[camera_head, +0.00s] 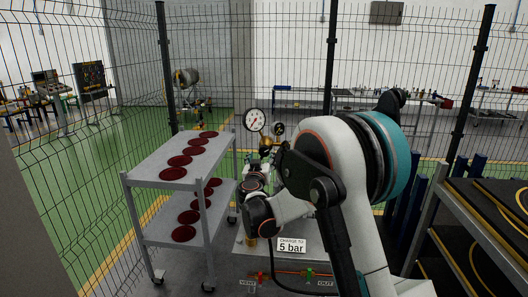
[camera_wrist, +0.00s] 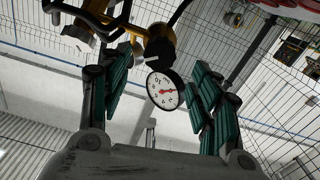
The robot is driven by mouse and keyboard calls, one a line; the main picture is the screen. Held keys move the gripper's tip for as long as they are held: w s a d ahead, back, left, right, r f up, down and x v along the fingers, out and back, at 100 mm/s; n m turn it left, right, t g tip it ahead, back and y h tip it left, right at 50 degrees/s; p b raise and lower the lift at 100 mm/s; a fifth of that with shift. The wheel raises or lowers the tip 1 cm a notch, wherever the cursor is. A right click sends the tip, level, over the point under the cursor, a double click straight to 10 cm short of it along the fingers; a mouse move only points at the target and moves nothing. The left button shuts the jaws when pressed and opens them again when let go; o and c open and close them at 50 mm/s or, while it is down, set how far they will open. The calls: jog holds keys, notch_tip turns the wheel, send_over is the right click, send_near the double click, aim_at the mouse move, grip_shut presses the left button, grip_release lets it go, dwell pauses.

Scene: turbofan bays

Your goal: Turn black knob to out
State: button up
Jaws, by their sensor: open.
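A white-faced pressure gauge (camera_head: 255,120) stands above, next to my arm. In the wrist view, this dial (camera_wrist: 165,90) appears between the teal finger pads of my open gripper (camera_wrist: 153,97), beyond them. Nothing is visibly held. My arm hides part of the stand in the head view.
A grey trolley (camera_head: 160,184) with dark red discs stands left of the stand. A sign reading 5 bar (camera_head: 291,245) is on the stand. A rack (camera_head: 470,235) is at the right. Wire fencing (camera_head: 60,150) surrounds the bay. Brass fittings (camera_wrist: 160,45) are near the gripper.

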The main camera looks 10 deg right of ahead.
aim_at(264, 152)
jog(key=x, duration=0.8)
jog(key=shift+w, duration=0.1)
jog(key=c, duration=1.1)
